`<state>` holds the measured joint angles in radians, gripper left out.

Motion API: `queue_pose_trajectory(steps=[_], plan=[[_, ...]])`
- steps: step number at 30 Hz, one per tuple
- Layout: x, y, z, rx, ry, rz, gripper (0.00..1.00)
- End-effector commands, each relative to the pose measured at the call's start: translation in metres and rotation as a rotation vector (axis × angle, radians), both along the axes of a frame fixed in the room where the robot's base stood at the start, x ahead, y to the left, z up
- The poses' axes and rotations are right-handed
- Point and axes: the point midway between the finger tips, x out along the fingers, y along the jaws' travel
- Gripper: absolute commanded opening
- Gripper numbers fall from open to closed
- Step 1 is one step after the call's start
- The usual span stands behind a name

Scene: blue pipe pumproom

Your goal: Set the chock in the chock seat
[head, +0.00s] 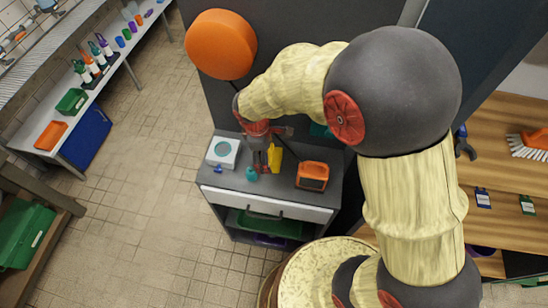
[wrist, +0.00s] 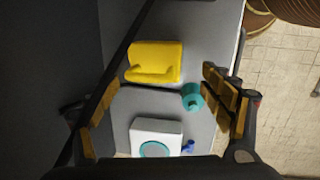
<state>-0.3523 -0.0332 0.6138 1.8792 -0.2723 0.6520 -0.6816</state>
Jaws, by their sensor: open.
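A yellow angular block (wrist: 153,62), which looks like the chock, stands on the grey top of a small cabinet. It also shows in the head view (head: 276,157), partly behind my gripper. A white square block with a teal ring on top (wrist: 156,137) sits on the same top; it also shows in the head view (head: 223,152). I cannot tell for sure which thing is the chock seat. My gripper (wrist: 160,86) is open and empty above the cabinet top, its fingers spread wide. In the head view my gripper (head: 266,158) is between the white and yellow blocks.
A teal cylinder (wrist: 193,97) stands near the right finger. A small blue piece (wrist: 188,146) lies beside the white block. An orange box (head: 312,176) stands right of the yellow block. A dark panel rises behind the cabinet (head: 270,205). The tiled floor (head: 160,190) at left is clear.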

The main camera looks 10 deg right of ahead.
Motion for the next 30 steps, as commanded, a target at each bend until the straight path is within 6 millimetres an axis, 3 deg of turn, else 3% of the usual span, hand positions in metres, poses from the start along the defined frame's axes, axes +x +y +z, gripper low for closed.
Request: queue_pose_trajectory(steps=[13,20,30], plan=[[0.004,-0.019,-0.048,0.001,0.001,-0.003,0.81],[0.005,-0.019,-0.049,0.001,-0.002,-0.002,0.81],[0.005,-0.019,-0.049,0.001,-0.002,-0.002,0.62]])
